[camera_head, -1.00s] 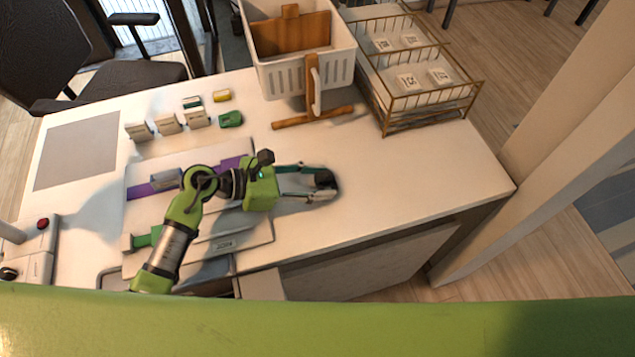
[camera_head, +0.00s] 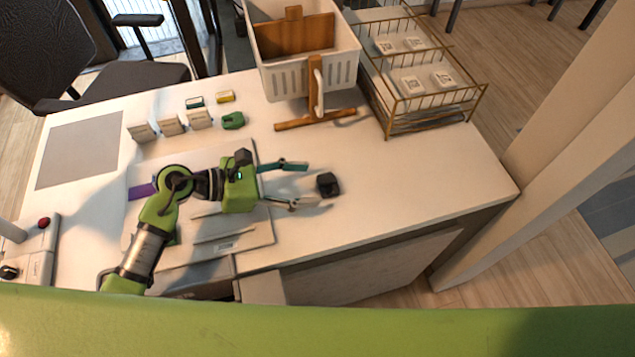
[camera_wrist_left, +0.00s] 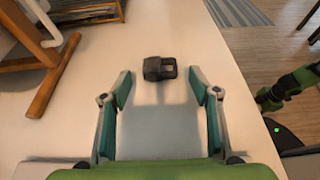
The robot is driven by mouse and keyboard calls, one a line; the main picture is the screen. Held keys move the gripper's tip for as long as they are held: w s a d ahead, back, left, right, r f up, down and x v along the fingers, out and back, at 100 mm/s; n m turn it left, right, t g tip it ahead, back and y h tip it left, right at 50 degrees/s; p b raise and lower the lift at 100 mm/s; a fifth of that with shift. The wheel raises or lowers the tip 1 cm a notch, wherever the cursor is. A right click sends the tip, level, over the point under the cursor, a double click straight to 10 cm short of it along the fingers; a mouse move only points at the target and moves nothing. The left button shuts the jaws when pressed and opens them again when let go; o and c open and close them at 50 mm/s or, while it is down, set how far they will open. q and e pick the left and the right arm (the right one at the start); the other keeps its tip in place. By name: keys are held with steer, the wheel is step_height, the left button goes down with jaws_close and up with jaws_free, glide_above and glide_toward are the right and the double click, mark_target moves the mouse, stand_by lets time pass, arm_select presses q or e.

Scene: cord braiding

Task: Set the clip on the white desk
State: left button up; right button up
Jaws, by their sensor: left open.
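The clip (camera_head: 328,184) is a small black block with an opening in it. It rests on the white desk (camera_head: 400,190), right of the board. My left gripper (camera_head: 303,184) is open and empty, with its fingertips just left of the clip and apart from it. In the left wrist view the clip (camera_wrist_left: 160,68) lies beyond the open fingertips (camera_wrist_left: 160,85), about centred between them, on bare desk. My right gripper is not seen in the head view; a green and black arm part shows at the right edge of the left wrist view.
A white basket (camera_head: 305,60) and a wooden stand (camera_head: 316,118) are at the back of the desk. A gold wire rack (camera_head: 430,100) stands right of them. A pale board (camera_head: 262,232) lies under my left arm. The desk right of the clip is clear.

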arm_select(q)
steer(key=b+v, duration=0.1)
steer(key=v, duration=0.6)
steer(key=shift+s+a+r, duration=0.1)
steer(key=shift+a, duration=0.25)
